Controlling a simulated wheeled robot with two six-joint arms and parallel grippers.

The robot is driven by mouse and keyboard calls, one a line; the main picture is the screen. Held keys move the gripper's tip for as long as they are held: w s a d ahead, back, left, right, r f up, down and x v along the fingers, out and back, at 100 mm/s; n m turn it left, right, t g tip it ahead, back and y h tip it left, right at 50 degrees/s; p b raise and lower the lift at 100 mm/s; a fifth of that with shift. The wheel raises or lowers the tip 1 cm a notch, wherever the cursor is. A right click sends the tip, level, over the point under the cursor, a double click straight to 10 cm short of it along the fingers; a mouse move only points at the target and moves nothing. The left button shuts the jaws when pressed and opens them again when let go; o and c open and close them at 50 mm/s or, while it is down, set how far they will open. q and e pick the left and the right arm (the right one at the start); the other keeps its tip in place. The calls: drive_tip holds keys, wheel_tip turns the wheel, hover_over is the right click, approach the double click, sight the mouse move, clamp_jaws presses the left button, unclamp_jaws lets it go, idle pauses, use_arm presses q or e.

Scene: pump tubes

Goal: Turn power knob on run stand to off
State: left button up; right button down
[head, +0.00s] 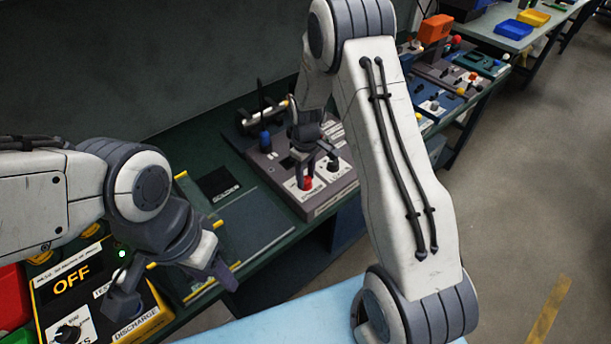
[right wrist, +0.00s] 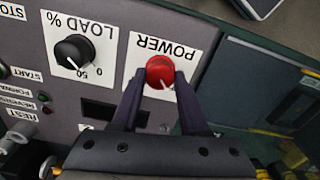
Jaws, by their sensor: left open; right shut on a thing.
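The run stand (head: 325,190) is a grey-purple panel box on the green bench. Its red power knob (right wrist: 160,72) sits on a white plate marked POWER, and the knob also shows in the head view (head: 307,183). My right gripper (right wrist: 160,82) is at the knob with one finger on each side of it, shut on it. In the head view my right gripper (head: 308,172) reaches down to the panel's front. My left gripper (head: 180,290) is open and empty above the yellow-edged tester at the lower left. The knob's white pointer mark shows at its lower edge in the wrist view.
A black LOAD % knob (right wrist: 73,52) sits beside the power knob. A blue-capped post (head: 265,141) stands on the stand's left. More equipment (head: 440,75) stands on the bench beyond my right arm. A dark flat mat lies left of the stand.

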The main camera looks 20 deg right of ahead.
sight(306, 179)
idle(0.4)
drive_tip(key=shift+c, duration=2.1)
unclamp_jaws()
wheel_tip(306, 179, up, 11)
drive_tip(key=b, duration=0.1)
drive_tip(key=shift+f+b, duration=0.2)
drive_tip(key=shift+b, duration=0.1)
drive_tip(key=shift+a, duration=0.1)
drive_tip(key=s+a+r+n, duration=0.1)
drive_tip(key=s+a+r, duration=0.3)
drive_tip(key=s+a, duration=0.5)
drive_tip(key=s+a+r, duration=0.4)
drive_tip(key=s+a, duration=0.2)
drive_tip(key=s, duration=0.5)
drive_tip(key=s+y, duration=0.1)
drive_tip(key=s, duration=0.8)
drive_tip(key=shift+s+a, duration=0.2)
drive_tip(key=shift+a, duration=0.15)
